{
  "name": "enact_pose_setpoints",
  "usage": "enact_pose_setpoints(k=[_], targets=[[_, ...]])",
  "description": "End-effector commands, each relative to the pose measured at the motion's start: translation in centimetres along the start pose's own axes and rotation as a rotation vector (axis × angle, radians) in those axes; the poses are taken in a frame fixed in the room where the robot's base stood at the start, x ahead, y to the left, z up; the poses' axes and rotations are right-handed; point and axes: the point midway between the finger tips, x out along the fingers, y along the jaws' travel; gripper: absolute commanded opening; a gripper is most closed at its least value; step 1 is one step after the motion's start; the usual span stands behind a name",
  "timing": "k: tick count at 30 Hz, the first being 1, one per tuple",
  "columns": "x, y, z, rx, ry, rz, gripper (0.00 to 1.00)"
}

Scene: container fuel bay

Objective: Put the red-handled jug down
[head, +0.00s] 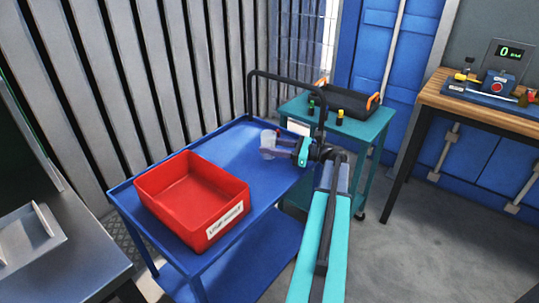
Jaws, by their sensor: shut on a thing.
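The jug (268,142) is a small clear vessel with a bit of red at its handle side. It is at the far right part of the blue trolley's top (236,150), near the dark push rail. My gripper (287,145) comes in from the right and is shut on the jug's handle, which it mostly hides. The jug looks upright. I cannot tell whether its base touches the trolley top or hangs a little above it.
A red crate (157,200) with a white label stands on the trolley's near left. Bare blue top lies between crate and jug. A teal cart (362,130) behind holds a black tray (347,100) and small bottles. A wooden bench (470,105) is right, a grey counter (85,262) left.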

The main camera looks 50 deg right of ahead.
Motion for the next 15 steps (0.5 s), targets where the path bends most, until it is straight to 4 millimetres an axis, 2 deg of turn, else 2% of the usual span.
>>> enact_pose_setpoints(k=[5,15], targets=[[0.0,0.0,-0.4,0.001,0.000,0.000,0.13],[0.0,0.0,-3.4,0.001,-0.001,-0.001,0.13]])
